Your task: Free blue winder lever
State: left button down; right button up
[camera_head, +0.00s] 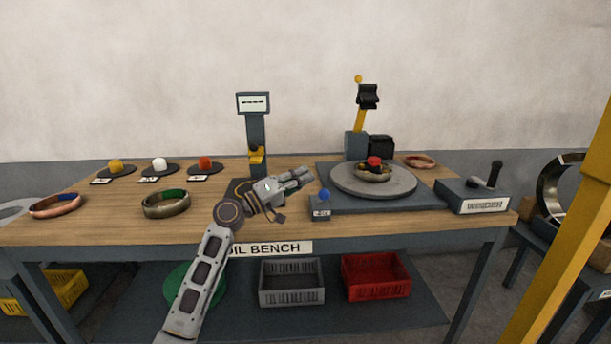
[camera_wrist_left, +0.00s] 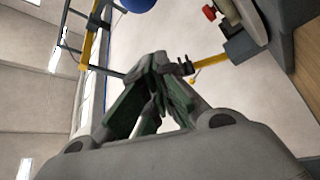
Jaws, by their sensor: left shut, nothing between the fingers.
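A blue ball knob (camera_head: 324,195) sits on a small grey block (camera_head: 320,212) with a white label, at the front left corner of the turntable base. The knob also shows at the top edge of the left wrist view (camera_wrist_left: 137,4). My left gripper (camera_head: 306,176) is shut and empty, just above and left of the blue knob, apart from it. Its fingers (camera_wrist_left: 152,90) meet in the left wrist view. A grey box labelled WINDER (camera_head: 474,198) with a black-handled lever (camera_head: 494,174) stands at the bench's right end. My right gripper is out of view.
The round turntable (camera_head: 345,184) holds a coil with a red knob (camera_head: 374,161). Behind it stands a yellow arm with a black clamp (camera_head: 368,96). A display post (camera_head: 258,130) rises behind my left gripper. A coil (camera_head: 166,204) lies on the left bench.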

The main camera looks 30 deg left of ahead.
pick_arm(q)
jog(key=v, duration=0.8)
jog(key=shift+a+f, duration=0.25)
dwell(0.4)
